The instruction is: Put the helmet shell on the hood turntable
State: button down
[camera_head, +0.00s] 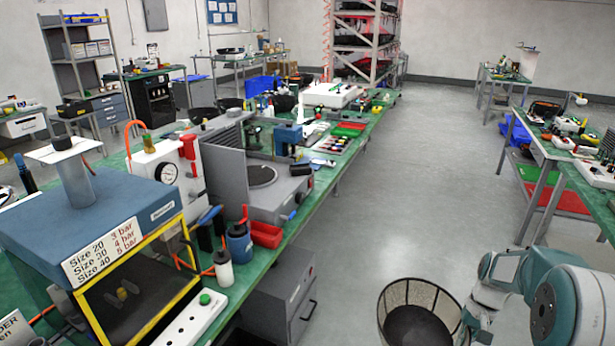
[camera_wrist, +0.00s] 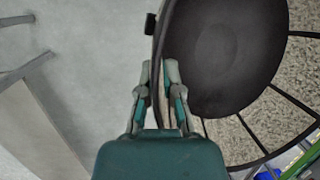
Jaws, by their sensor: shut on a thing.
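I take the bowl-shaped piece with a dark bottom, tan see-through wall and dark ribs as the helmet shell (camera_head: 418,328). It is at the bottom right of the head view, off the bench over the aisle, with its open side up. In the wrist view the shell (camera_wrist: 225,55) fills the upper right. My gripper (camera_wrist: 167,75) is shut on its rim at the left side. In the head view the fingers are hard to make out. The hood turntable (camera_head: 262,175) is a dark disc on a grey box between grey panels, and it looks empty.
The green bench (camera_head: 322,185) runs back on the left. A red bin (camera_head: 265,233), a blue bottle (camera_head: 239,244) and a white bottle (camera_head: 223,269) stand in front of the turntable. A grey cabinet (camera_head: 285,295) is below. The aisle floor (camera_head: 425,170) is clear.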

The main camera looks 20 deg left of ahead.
aim_at(252, 174)
jog(key=i+u, duration=0.15)
jog(key=u, duration=0.3)
jog(key=i+l+u, duration=0.15)
jog(key=u, duration=0.3)
jog(key=i+l+u, duration=0.15)
jog(key=u, duration=0.3)
jog(key=i+l+u, duration=0.15)
jog(key=l+u, duration=0.2)
jog(key=i+l+u, duration=0.1)
jog(key=l+u, duration=0.9)
jog(key=l, duration=0.65)
jog(key=k+l+u, duration=0.2)
jog(key=l, duration=0.7)
jog(key=i, duration=0.1)
